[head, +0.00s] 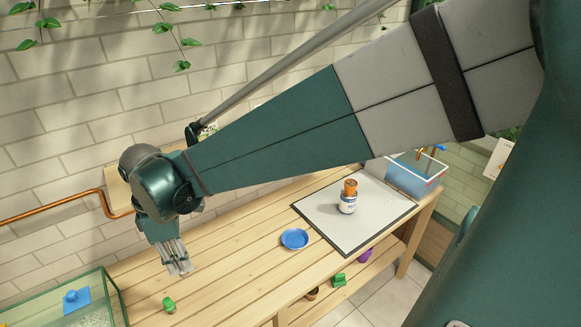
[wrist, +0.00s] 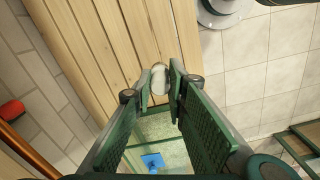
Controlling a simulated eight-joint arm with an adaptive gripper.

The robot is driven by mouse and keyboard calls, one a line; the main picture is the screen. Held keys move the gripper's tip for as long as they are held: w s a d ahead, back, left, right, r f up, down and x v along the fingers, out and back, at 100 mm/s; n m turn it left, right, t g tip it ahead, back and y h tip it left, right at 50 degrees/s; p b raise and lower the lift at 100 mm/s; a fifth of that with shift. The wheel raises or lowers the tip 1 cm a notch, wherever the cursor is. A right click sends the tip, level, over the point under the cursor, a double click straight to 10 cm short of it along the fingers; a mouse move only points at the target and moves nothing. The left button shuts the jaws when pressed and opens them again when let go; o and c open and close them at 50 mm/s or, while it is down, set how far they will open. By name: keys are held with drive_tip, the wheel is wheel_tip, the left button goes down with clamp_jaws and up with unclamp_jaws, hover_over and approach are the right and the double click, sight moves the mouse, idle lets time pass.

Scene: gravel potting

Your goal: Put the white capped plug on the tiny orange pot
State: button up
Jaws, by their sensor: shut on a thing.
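My gripper (head: 179,268) hangs over the left part of the wooden bench, fingers pointing down. In the wrist view its fingertips (wrist: 161,88) are closed around a small rounded white thing, which looks like the white capped plug (wrist: 160,78). The plug is mostly hidden by the fingers in the head view.
A blue saucer (head: 294,239) lies between my gripper and the mat. A small green object (head: 169,304) is near the bench's front left. A glass case (head: 118,300) with a blue item is at lower left. A blue container (head: 413,176) stands behind the mat.

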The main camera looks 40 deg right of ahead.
wheel_tip(320, 180, up, 16)
drive_tip(key=w+d+m+p, duration=0.2)
drive_tip(key=w+d, duration=0.2)
drive_tip(key=d, duration=0.5)
drive_tip(key=w+d+r+m+p, duration=0.1)
drive_tip(key=w+d+m, duration=0.3)
drive_tip(key=d, duration=0.5)
drive_tip(key=w+d+m+p, duration=0.15)
drive_tip(key=w+d, duration=0.35)
drive_tip(key=d, duration=0.5)
drive_tip(key=s+d+m+p, duration=0.2)
drive_tip(key=d+m, duration=0.1)
drive_tip(key=d, duration=1.1)
drive_tip(key=s+d+f+m+p, duration=0.1)
drive_tip(key=s+d+m+p, duration=0.15)
drive_tip(key=d, duration=1.15)
drive_tip(key=s+d+m+p, duration=0.1)
drive_tip(key=s+d+m, duration=0.15)
drive_tip(key=d, duration=1.15)
wheel_tip(320, 180, down, 12)
drive_tip(key=shift+d+r+m, duration=0.25)
drive_tip(key=shift+m, duration=0.2)
drive_tip(key=shift+s+f, duration=0.1)
drive_tip(key=shift+f, duration=2.8)
